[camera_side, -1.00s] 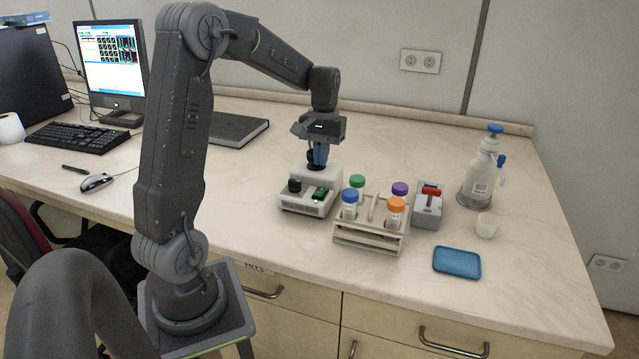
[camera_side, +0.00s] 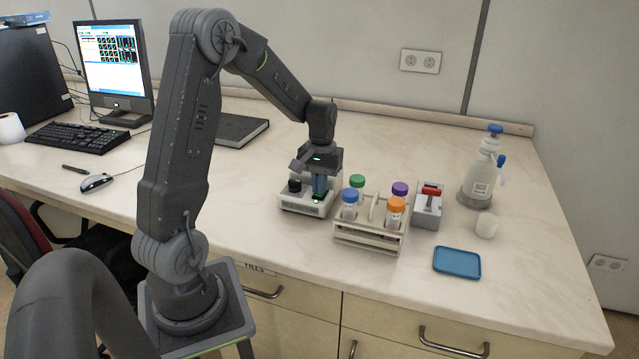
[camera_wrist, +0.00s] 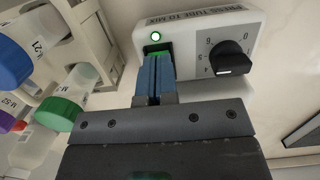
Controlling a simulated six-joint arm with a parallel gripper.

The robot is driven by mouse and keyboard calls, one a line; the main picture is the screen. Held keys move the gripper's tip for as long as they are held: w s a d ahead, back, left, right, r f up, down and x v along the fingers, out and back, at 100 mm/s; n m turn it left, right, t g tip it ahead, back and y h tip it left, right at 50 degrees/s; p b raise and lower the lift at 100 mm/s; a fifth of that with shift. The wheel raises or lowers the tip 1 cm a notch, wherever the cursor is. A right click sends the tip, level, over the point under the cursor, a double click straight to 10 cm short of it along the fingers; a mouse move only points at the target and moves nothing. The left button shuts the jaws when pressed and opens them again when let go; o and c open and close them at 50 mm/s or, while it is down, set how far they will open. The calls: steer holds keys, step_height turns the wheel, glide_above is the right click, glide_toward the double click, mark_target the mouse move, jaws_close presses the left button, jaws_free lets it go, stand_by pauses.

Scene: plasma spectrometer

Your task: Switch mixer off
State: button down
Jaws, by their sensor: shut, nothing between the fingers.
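The mixer (camera_side: 300,207) is a small white device on the bench. My gripper (camera_side: 319,194) is shut and empty, pointing down at the switch side of the mixer. In the wrist view the blue fingertips (camera_wrist: 157,58) are at the switch and cover part of it. I cannot tell whether they touch it.
A tube rack (camera_side: 368,237) with several capped tubes stands close on the right of the mixer. Beyond it are a grey device with a red handle (camera_side: 428,206), a blue tray (camera_side: 457,263), a white cup (camera_side: 486,225) and a bottle (camera_side: 483,170). A dark closed laptop-like item (camera_side: 240,129) lies behind.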

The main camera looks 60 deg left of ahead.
steer(key=shift+s+d+f+t+y, duration=0.4)
steer(key=shift+f+t+y, duration=0.2)
steer(key=shift+t+y, duration=0.2)
steer(key=shift+w+a, duration=0.1)
steer(key=shift+w+a+r, duration=0.2)
steer(key=shift+w+a, duration=0.25)
steer(key=shift+a, duration=0.05)
steer(key=shift+a+r, duration=0.1)
steer(key=shift+r, duration=0.35)
step_height(320, 180, up, 13)
steer(key=s+d, duration=0.1)
steer(key=d, duration=0.1)
steer(key=s+d+r+m+t, duration=0.1)
steer(key=s+d+m, duration=0.3)
steer(key=d, duration=0.6)
steer(key=s+d+r+m+t, duration=0.1)
steer(key=s+d+m+t, duration=0.3)
steer(key=s+d, duration=0.4)
steer(key=d+m, duration=0.1)
steer(key=d, duration=0.2)
steer(key=shift+s+h, duration=0.3)
steer(key=shift+s, duration=0.05)
steer(key=shift+r, duration=0.1)
